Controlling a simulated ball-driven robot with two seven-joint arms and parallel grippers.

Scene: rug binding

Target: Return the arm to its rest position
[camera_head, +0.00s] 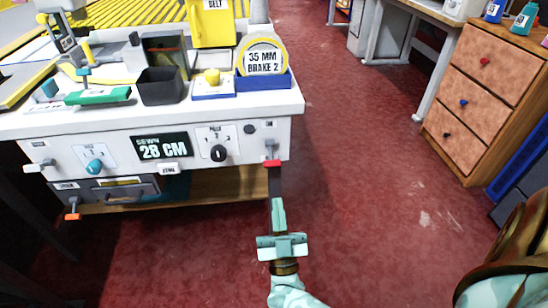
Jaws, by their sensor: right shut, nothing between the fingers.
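My right gripper (278,204) is teal and hangs over the red floor in front of the white machine bench (210,115). Its fingers are together with nothing between them, pointing up the picture. My left gripper is not in view.
The bench panel has a display reading 28 CM (162,146), knobs and a drawer (113,193). A black bin (161,86) and a blue tray (264,82) stand on top. A wooden drawer cabinet (484,92) is at right. Red floor (360,180) lies clear between.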

